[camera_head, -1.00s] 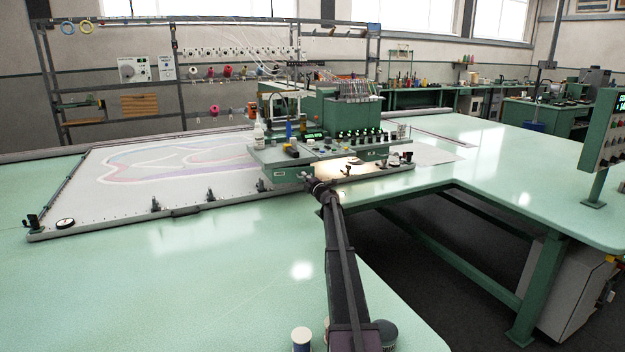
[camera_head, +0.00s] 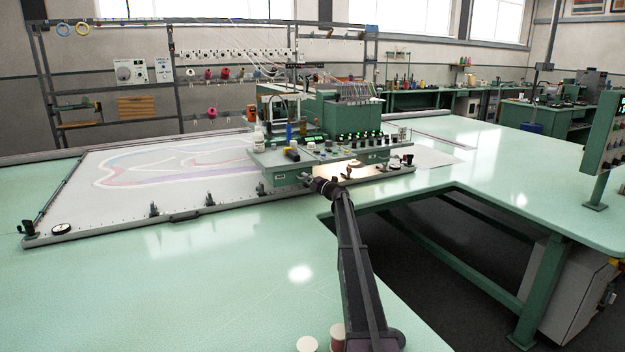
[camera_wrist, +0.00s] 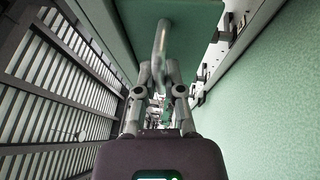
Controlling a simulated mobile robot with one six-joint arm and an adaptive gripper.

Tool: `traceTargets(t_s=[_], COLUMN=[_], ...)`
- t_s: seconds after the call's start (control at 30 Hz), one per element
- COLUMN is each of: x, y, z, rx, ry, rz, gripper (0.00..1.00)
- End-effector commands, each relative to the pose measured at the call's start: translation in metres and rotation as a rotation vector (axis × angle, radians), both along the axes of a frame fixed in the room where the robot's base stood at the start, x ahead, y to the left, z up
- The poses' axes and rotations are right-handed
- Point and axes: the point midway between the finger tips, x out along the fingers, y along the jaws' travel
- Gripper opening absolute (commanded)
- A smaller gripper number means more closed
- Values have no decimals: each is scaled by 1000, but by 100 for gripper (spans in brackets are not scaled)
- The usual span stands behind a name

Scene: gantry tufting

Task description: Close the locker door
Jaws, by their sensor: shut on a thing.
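In the wrist view my gripper (camera_wrist: 160,75) is shut on a grey bar handle (camera_wrist: 161,38). The handle stands in front of a flat green panel (camera_wrist: 198,18), which looks like the locker door.
The tufting machine (camera_head: 282,178) stands past my wrist, beside the white framed cloth (camera_head: 120,208). The pale green table (camera_head: 200,290) fills the left front, with thread spools (camera_head: 307,343) at its near edge. In the wrist view a slatted grey structure (camera_wrist: 50,90) lies left.

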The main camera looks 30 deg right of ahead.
Motion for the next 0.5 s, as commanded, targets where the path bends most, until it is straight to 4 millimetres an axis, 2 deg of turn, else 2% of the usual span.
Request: traceTargets(t_s=[0.33,0.37,0.4,0.47,0.5], x=[8,8,9,9,9], y=[13,13,14,15,16], z=[1,1,1,1,0], rx=[3,3,3,3,3], ry=[-1,-1,-1,-1,-1], rz=[15,15,15,17,17], gripper=[0,17,29,46,47])
